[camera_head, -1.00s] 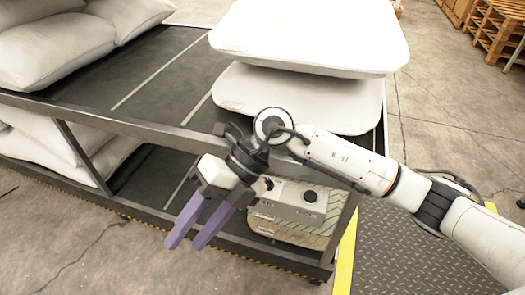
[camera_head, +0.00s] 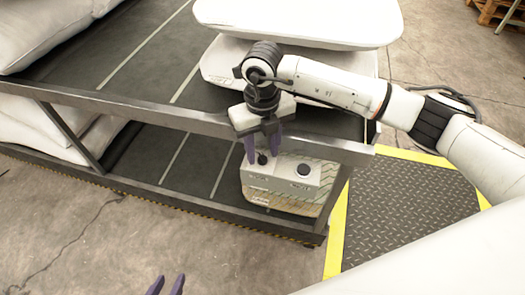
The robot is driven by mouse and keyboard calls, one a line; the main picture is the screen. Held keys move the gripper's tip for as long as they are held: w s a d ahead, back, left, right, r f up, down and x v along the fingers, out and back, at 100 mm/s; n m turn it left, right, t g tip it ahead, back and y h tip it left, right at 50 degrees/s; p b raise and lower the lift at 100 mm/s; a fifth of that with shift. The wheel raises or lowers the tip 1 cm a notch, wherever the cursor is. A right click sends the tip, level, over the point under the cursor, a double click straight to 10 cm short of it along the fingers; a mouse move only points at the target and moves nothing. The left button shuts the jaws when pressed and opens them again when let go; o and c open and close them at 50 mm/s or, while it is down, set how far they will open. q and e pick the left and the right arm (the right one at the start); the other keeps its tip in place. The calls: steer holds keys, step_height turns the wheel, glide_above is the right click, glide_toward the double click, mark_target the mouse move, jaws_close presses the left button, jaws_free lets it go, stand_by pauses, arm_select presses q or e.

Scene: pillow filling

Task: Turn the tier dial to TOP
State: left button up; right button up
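A pale control box (camera_head: 283,184) stands on the lower shelf, with two black knobs on top: a left one (camera_head: 262,159) and a right one (camera_head: 303,170). Their labels are too small to read, so I cannot tell which is the tier dial. My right gripper (camera_head: 263,152) points down in front of the upper shelf's rail. Its purple fingers are apart, with the left knob showing between and just below their tips; I cannot tell if they touch it.
The rack's upper rail (camera_head: 130,113) runs just behind the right gripper. White pillows lie on the upper deck (camera_head: 300,22) and at left (camera_head: 45,35). A yellow-edged floor plate (camera_head: 405,205) is at right. Floor at the lower left is clear.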

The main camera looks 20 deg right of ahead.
steer(key=shift+f, duration=0.6)
jaws_close()
